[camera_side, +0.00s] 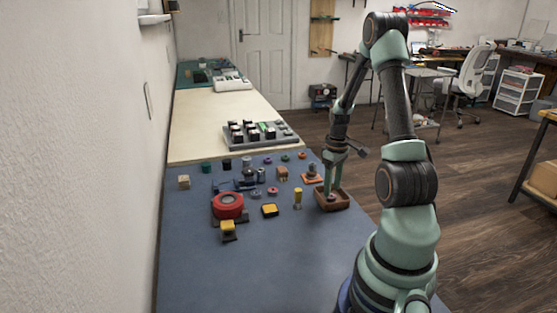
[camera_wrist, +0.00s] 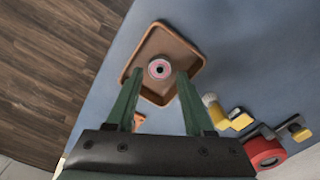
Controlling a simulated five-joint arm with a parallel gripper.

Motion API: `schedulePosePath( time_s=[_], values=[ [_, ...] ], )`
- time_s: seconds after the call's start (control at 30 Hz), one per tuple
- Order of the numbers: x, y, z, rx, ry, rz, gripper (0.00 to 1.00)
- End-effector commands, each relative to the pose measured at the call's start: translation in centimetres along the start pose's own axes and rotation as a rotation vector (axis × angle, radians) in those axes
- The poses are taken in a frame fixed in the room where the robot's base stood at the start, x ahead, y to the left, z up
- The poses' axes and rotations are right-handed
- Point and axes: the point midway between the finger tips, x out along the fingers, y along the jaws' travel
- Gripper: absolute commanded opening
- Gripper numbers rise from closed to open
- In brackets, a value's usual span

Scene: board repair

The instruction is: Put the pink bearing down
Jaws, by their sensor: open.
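The pink bearing (camera_wrist: 159,69) is a small ring with a pink band and a pale, dark-centred middle. In the wrist view it lies inside the brown tray (camera_wrist: 190,58), near the tray's middle. My gripper (camera_wrist: 159,78) is open, with one finger on each side of the bearing and a visible gap to both. In the side view my gripper (camera_side: 332,180) points down into the brown tray (camera_side: 343,205). The bearing is too small there to make out clearly.
A red round part (camera_side: 228,205), yellow-topped blocks (camera_side: 269,210) and a yellow cylinder (camera_side: 298,198) stand left of the tray. Several small rings and parts lie further back. A grey rack (camera_side: 262,137) stands beyond them. The blue mat's front area is clear.

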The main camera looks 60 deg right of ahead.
Motion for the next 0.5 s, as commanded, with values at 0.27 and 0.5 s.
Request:
schedulePosePath(
  time_s=[0.27,0.5],
  values=[
    [-6.0,0.1,-0.1,0.0,0.005,0.004,0.53],
    [-9.3,0.0,0.0,0.0,0.003,0.002,0.53]
  ],
)
